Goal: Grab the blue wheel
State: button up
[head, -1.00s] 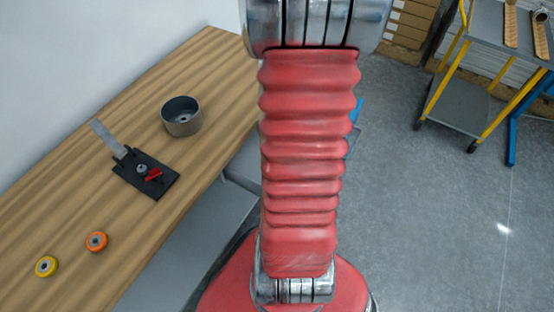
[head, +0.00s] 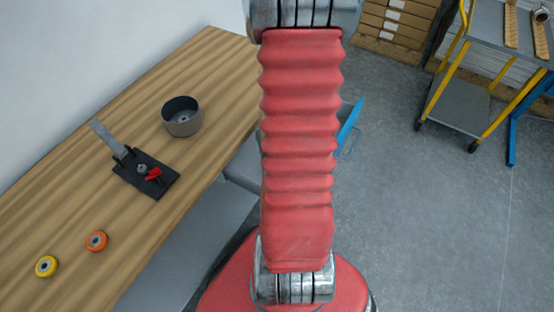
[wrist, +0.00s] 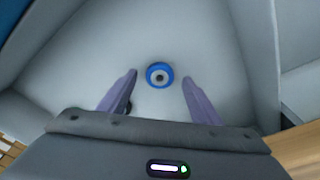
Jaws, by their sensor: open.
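The blue wheel (wrist: 159,75) shows in the wrist view as a small blue ring with a pale hub and a dark centre. It lies on a light grey surface. My gripper (wrist: 159,77) is open, with one purple-grey finger on each side of the wheel in the picture. The wheel appears between and slightly beyond the fingertips, and I see no contact. A small dark object, partly hidden, shows by the left finger. In the head view neither the gripper nor the blue wheel is visible; my red arm fills the middle.
On the wooden table (head: 60,190) are an orange wheel (head: 96,241), a yellow wheel (head: 46,266), a black fixture with a red part (head: 146,174) and a grey round bowl (head: 182,117). A cart with yellow posts (head: 458,97) stands right on open floor.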

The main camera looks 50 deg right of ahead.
jog(key=shift+d+f, duration=0.1)
jog(key=shift+f, duration=0.55)
jog(key=c, duration=1.1)
jog(key=shift+r, duration=5)
